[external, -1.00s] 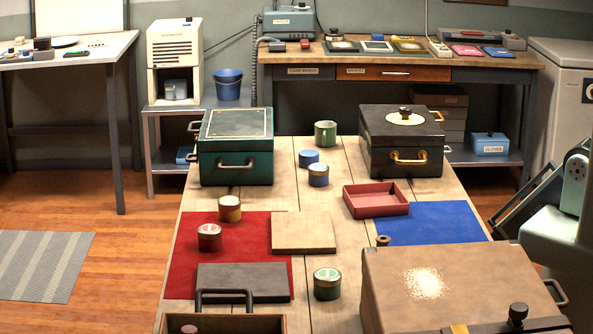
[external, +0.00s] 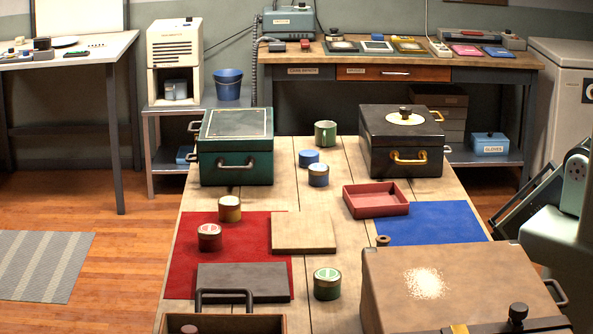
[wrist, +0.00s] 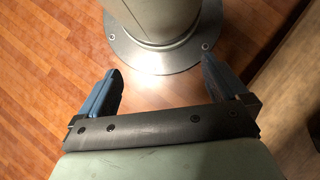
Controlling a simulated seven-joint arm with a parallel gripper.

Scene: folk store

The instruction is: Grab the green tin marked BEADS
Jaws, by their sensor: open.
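A small round tin with a green label and green-and-white lid (external: 327,284) stands upright on the wooden table, left of the tan box; its lettering is too small to read. Other small tins stand on the table: a red one (external: 209,237), a yellow one (external: 229,208) and a blue one (external: 318,175). My gripper (wrist: 160,88) shows in the wrist view, with its two blue fingers wide apart and nothing between them. It hangs over the wood floor by my base, away from the tins. The external view does not show the fingers.
The tan box (external: 440,285) stands close to the right of the green tin. A grey slab (external: 243,281) and an open box with a handle (external: 225,322) lie to its left. A beige board (external: 303,232), red tray (external: 376,200), green case (external: 236,160) and black case (external: 400,142) stand farther back.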

